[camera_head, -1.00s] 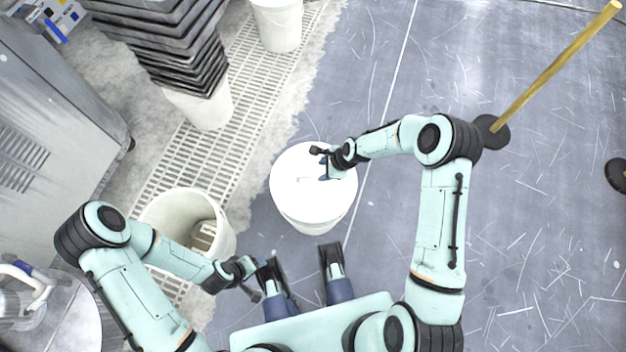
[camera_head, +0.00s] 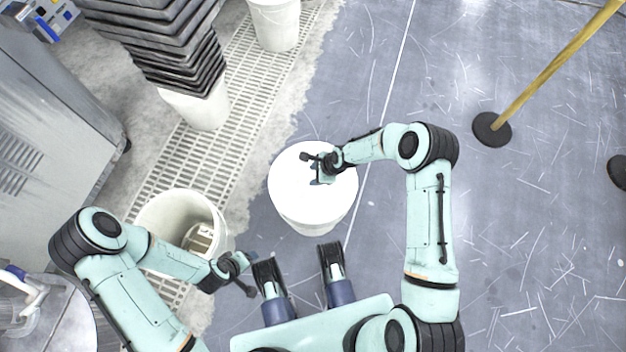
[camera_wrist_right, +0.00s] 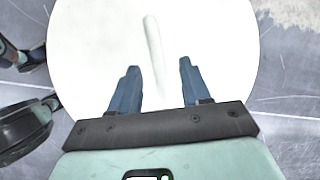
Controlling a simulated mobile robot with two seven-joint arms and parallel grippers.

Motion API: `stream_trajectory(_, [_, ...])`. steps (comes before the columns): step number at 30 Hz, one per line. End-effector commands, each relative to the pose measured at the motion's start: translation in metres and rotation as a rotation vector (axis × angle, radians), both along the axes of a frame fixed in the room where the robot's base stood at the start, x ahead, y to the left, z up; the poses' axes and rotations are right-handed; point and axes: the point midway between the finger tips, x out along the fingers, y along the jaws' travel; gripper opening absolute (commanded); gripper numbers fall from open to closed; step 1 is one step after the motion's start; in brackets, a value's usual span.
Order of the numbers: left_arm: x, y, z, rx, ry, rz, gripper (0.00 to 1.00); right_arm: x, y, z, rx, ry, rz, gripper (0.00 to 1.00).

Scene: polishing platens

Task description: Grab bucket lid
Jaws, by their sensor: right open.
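The bucket lid (camera_head: 312,203) is a white round disc on a white bucket (camera_head: 312,228) in front of me in the head view. In the right wrist view the lid (camera_wrist_right: 215,45) fills most of the picture, with a raised white bar handle (camera_wrist_right: 153,50) on it. My right gripper (camera_head: 313,182) is over the lid; in the wrist view its two blue fingers (camera_wrist_right: 158,80) are apart, with the handle between their lines and nothing held. My left gripper (camera_head: 252,272) is off to the left, away from the lid; its jaws are too small to judge.
An open white bucket (camera_head: 150,222) with something boxy inside stands at left. Black stacked trays (camera_head: 190,50) rise from another bucket (camera_head: 200,108). A further bucket (camera_head: 277,25) is at the back. A yellow post on a black base (camera_head: 491,129) stands at right; floor between is clear.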

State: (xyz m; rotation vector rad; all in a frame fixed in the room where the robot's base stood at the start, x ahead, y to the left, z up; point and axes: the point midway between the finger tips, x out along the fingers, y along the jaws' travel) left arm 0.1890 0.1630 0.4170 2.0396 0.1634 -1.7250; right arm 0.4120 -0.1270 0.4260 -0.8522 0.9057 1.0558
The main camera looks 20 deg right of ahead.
Motion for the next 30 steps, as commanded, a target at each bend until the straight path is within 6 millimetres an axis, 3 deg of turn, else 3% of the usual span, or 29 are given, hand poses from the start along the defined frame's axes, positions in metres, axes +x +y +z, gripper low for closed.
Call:
stream_trajectory(19, [-0.0007,-0.0004,-0.0041,0.0,0.003,-0.001,0.7,-0.0001,0.0,-0.0049,0.0,0.0,0.0,0.47])
stream_trajectory(23, [-0.0007,-0.0004,-0.0041,-0.001,0.003,-0.001,0.7,-0.0001,0.0,-0.0049,0.0,0.0,0.0,0.05])
stream_trajectory(24, [-0.0007,-0.0004,-0.0041,-0.001,0.003,-0.001,0.7,-0.0001,0.0,-0.0049,0.0,0.0,0.0,0.0])
stream_trajectory(30, [-0.0007,-0.0004,-0.0041,0.0,0.003,-0.001,0.7,0.0001,0.0002,-0.0046,0.0,0.0,0.0,0.0])
